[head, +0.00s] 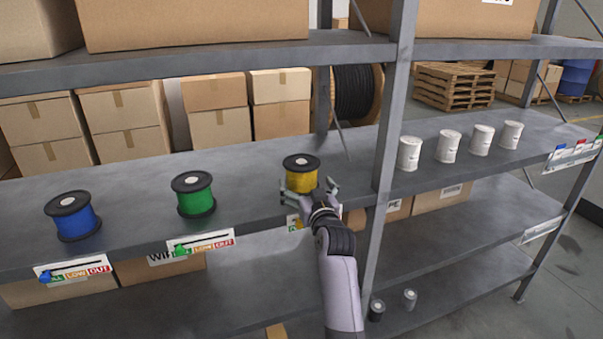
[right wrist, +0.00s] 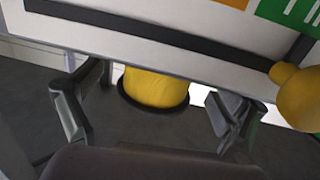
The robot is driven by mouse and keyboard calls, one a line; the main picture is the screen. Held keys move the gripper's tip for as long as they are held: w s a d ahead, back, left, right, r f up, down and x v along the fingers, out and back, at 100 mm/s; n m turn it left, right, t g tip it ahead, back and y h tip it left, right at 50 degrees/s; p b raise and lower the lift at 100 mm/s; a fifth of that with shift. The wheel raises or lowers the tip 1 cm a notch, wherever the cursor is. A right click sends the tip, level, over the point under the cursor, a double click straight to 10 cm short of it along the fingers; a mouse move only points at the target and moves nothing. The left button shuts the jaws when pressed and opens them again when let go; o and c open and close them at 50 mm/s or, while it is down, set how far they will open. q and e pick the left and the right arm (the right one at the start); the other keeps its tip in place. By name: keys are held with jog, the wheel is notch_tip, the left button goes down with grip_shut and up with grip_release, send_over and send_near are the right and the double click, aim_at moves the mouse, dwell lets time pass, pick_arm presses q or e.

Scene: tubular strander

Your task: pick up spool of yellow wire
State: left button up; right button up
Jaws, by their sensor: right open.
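The spool of yellow wire (head: 300,176) stands upright on the grey shelf, with black flanges above and below the wire. My right gripper (head: 311,188) is open at the near side of the spool, with its fingers spread to either side of it. In the right wrist view the yellow spool (right wrist: 156,88) shows between the two open fingers (right wrist: 152,112), its upper part hidden behind a white label holder (right wrist: 150,50). I cannot tell whether the fingers touch the spool. My left gripper is not in view.
A green spool (head: 195,194) and a blue spool (head: 73,217) stand to the left on the same shelf. A metal upright (head: 390,110) rises to the right, with several white spools (head: 448,146) beyond it. Another shelf (head: 200,58) with boxes runs above. Label holders line the shelf's front edge.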

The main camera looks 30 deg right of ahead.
jog(key=shift+w+d+r, duration=0.1)
jog(key=shift+w+r, duration=0.2)
jog(key=shift+w, duration=0.1)
jog(key=p+x, duration=0.1)
jog(key=x, duration=0.2)
jog(key=shift+w+r+p, duration=0.1)
jog(key=shift+p, duration=0.3)
jog(key=shift+w+d, duration=0.2)
jog(key=shift+w, duration=0.35)
jog(key=shift+s, duration=0.1)
jog(key=shift+c, duration=0.2)
jog(key=c, duration=1.7)
jog(key=shift+c, duration=0.2)
